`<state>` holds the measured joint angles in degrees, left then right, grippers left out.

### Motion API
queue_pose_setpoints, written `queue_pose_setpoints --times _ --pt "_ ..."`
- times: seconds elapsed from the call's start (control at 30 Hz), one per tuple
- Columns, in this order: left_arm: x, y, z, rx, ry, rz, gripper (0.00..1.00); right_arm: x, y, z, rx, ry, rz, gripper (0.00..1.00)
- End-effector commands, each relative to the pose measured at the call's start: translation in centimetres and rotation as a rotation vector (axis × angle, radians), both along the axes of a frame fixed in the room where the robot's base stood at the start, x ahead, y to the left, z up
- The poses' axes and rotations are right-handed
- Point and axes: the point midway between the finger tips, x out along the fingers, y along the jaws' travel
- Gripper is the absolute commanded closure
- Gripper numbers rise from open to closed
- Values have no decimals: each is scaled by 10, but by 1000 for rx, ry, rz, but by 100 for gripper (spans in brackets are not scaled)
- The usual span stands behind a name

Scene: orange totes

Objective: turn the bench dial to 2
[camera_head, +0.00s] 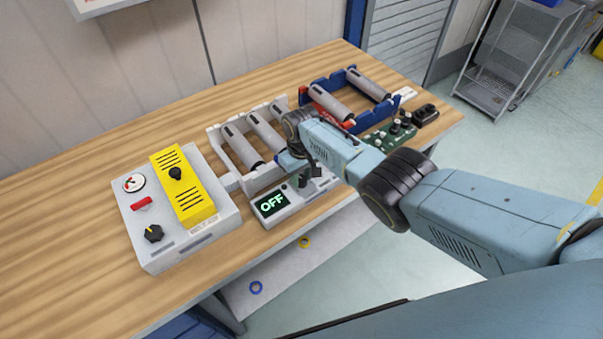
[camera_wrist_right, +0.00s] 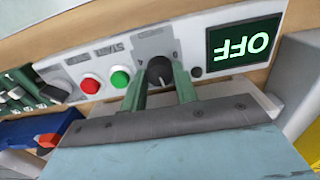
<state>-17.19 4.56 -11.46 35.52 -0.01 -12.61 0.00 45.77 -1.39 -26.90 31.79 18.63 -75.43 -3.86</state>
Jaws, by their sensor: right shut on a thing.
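The bench panel is a white box (camera_head: 285,213) at the front edge of the bench, with a green display reading OFF (camera_head: 271,204). The display shows upside down in the right wrist view (camera_wrist_right: 244,44). The dark bench dial (camera_wrist_right: 159,70) sits between the green fingers of my right gripper (camera_wrist_right: 160,82). These fingers are shut on the dial from both sides. In the head view, my right gripper (camera_head: 308,181) reaches down onto the panel and hides the dial. My left gripper is in neither view.
Green (camera_wrist_right: 120,79) and red (camera_wrist_right: 90,85) buttons sit beside the dial. A grey box with a yellow plate (camera_head: 184,187) and its own black knob (camera_head: 153,233) stands left. Grey cylinders in a white rack (camera_head: 219,143) and blue frame (camera_head: 313,84) lie behind.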

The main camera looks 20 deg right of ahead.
Motion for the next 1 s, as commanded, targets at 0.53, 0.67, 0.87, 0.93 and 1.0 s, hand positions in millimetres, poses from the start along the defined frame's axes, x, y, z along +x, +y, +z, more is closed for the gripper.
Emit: queue_pose_setpoints --times 0.53,0.67,0.87,0.93,1.0 --pt "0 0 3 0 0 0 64 0 0 0 -1 0 -122 93" --pt "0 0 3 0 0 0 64 0 0 0 -1 0 -122 93" --pt "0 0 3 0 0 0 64 0 0 0 -1 -1 -121 64" --pt "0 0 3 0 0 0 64 0 0 0 -1 -1 -121 55" --pt "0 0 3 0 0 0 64 0 0 0 -1 -1 -121 49"
